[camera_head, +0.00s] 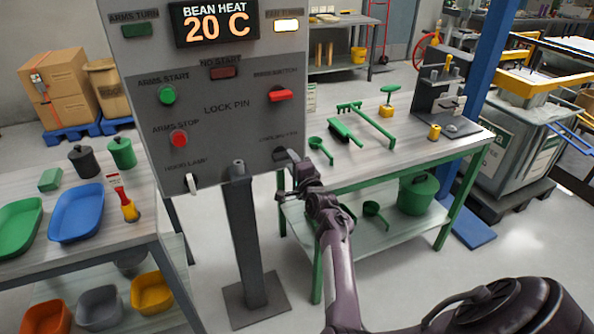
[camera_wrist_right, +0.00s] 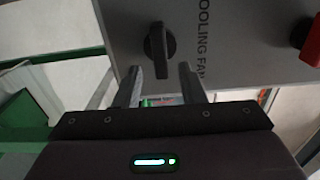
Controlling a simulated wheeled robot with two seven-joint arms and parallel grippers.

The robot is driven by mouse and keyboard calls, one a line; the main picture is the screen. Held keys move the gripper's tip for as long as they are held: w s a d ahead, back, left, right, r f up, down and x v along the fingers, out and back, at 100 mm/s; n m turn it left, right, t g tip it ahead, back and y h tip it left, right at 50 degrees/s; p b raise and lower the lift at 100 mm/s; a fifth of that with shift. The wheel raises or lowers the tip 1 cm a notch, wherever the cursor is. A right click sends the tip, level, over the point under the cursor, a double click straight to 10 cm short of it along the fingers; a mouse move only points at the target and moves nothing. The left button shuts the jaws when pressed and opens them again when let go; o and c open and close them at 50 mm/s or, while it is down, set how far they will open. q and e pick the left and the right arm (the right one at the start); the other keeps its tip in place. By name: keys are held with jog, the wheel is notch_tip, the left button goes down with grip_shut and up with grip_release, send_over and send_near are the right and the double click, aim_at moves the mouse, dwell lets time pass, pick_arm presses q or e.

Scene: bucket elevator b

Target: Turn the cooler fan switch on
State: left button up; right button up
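The cooling fan switch (camera_wrist_right: 158,50) is a dark round knob with a raised bar, on the grey control panel (camera_head: 225,115). In the right wrist view its bar runs parallel to the "COOLING FAN" lettering. In the head view the switch (camera_head: 279,154) is at the panel's lower right corner, partly hidden by my gripper. My right gripper (camera_head: 290,157) is at that corner. Contact is not visible. My left gripper is not in view.
A lamp (camera_head: 287,25) at top right is lit. A green-legged workbench (camera_head: 400,150) stands close behind my right arm.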

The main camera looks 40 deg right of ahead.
jog(key=v, duration=0.6)
jog(key=shift+b, duration=0.4)
jog(key=shift+a, duration=0.1)
jog(key=s+a+f+n+g+y, duration=0.15)
jog(key=a+f+n, duration=0.35)
jog(key=f, duration=0.6)
jog(key=s+a+f+n+g+y, duration=0.1)
jog(key=a+f+n+g+y, duration=0.15)
jog(key=a+f, duration=0.65)
jog(key=s+a+f+n+g, duration=0.2)
jog(key=s+f, duration=0.3)
jog(key=f, duration=0.3)
jog(key=s+a+f+n+g, duration=0.25)
jog(key=s+f, duration=0.25)
jog(key=f, duration=0.4)
jog(key=s+a+f+n+g+y, duration=0.1)
jog(key=s+a+f+n+g, duration=0.15)
jog(key=s+f, duration=0.4)
jog(key=s+a+f+n+g, duration=0.1)
jog(key=s+f+n, duration=0.25)
jog(key=s, duration=0.55)
jog(key=s+d+f+n+g, duration=0.1)
jog(key=s+f, duration=0.3)
jog(key=s, duration=0.8)
jog(key=s+f+n+g+h, duration=0.1)
jog(key=s+f+n+g, duration=0.2)
jog(key=s, duration=0.8)
jog(key=shift+s+d+f+n+g, duration=0.3)
jog(key=shift+s+d+f+n, duration=0.1)
jog(key=shift+f+n, duration=0.35)
